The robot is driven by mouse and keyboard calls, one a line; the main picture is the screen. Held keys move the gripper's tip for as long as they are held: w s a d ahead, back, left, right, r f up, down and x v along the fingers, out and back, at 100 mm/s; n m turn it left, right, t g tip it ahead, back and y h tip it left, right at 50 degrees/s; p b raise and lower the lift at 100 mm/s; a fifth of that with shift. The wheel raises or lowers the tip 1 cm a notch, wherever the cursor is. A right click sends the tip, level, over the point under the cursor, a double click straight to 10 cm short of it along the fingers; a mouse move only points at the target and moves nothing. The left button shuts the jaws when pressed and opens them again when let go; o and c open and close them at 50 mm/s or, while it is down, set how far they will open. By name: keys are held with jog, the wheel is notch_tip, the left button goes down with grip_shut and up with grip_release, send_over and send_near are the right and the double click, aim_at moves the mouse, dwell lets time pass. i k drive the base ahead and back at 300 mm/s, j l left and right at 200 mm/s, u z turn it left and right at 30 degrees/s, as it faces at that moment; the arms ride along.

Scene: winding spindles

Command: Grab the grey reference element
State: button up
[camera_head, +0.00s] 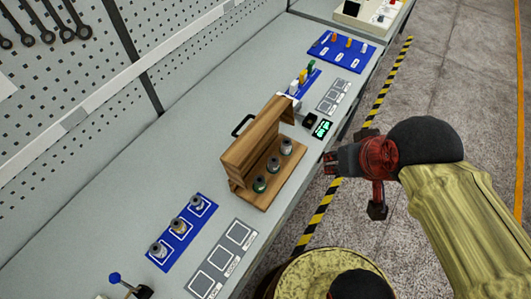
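A wooden stand (246,147) with a black handle is on the bench. Several small spindle elements stand in a row on its base: a grey one (286,147) at the far end, another grey one (272,165) in the middle, and a darker, greenish one (260,184) nearest. I cannot tell which is the reference element. My gripper (329,163) is to the right of the stand, past the bench edge and apart from the elements. It points left, its dark fingertips look parted, and nothing shows between them.
A blue mat (205,220) with several spindles lies in front of the stand, next to a grey panel with square outlines (222,259). Behind are a small display (323,128) and a blue board with pegs (342,51). A pegboard wall (80,110) bounds the left.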

aim_at(273, 164)
jog(key=l+u, duration=0.15)
jog(key=u, duration=0.25)
jog(key=k+l+u, duration=0.15)
jog(key=u, duration=0.3)
jog(key=l+u, duration=0.1)
jog(key=u, duration=0.3)
jog(key=k+u, duration=0.2)
jog(key=u, duration=0.2)
jog(key=k+l, duration=0.3)
jog(key=k, duration=0.2)
